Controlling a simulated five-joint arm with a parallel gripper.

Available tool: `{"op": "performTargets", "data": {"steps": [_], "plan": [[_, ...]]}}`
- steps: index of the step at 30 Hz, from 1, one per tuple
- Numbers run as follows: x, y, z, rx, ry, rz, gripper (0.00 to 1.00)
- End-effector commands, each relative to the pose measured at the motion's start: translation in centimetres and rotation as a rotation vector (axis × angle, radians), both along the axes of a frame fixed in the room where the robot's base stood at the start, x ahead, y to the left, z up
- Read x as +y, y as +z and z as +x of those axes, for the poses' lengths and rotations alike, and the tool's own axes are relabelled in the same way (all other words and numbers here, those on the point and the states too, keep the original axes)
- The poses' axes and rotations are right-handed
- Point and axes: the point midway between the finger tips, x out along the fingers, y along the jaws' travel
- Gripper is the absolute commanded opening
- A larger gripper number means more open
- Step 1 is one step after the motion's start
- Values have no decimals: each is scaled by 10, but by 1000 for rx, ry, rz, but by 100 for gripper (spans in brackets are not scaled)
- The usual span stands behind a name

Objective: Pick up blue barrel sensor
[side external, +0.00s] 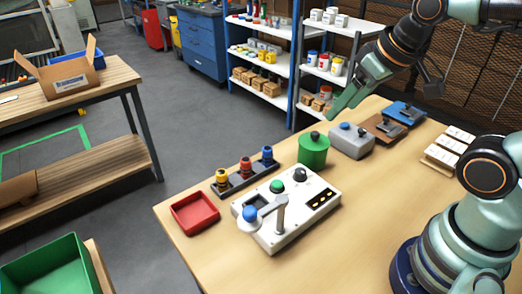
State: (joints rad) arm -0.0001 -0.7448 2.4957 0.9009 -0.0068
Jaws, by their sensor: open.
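A small blue barrel (267,154) stands upright at the right end of a dark rack (243,177). A red barrel (245,166) and a yellow barrel (222,178) stand in line to its left. My gripper (338,108) is open and empty, with greenish fingers pointing down and left. It hangs well above the table's back part, up and to the right of the blue barrel, and touches nothing that I can see. One finger largely hides the other.
A white control box (290,215) with knobs and a lever stands in front of the rack. A green canister (313,152) and a grey box (351,143) stand to the right. A red tray (195,213) lies left of the box. Bare table shows at the front.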

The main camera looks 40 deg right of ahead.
Motion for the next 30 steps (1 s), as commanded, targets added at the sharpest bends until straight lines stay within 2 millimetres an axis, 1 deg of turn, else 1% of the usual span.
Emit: {"op": "performTargets", "data": {"steps": [5,11,16,20,24,27,30], "plan": [[1,4,15,45,104,-50,73],[5,6,54,142,364,-157,73],[8,-4,92,218,604,-233,73],[11,-19,120,274,793,-277,73],[14,-43,148,328,999,-314,73],[17,-63,165,360,1140,-330,73],[19,-81,178,382,1257,-341,73]]}}
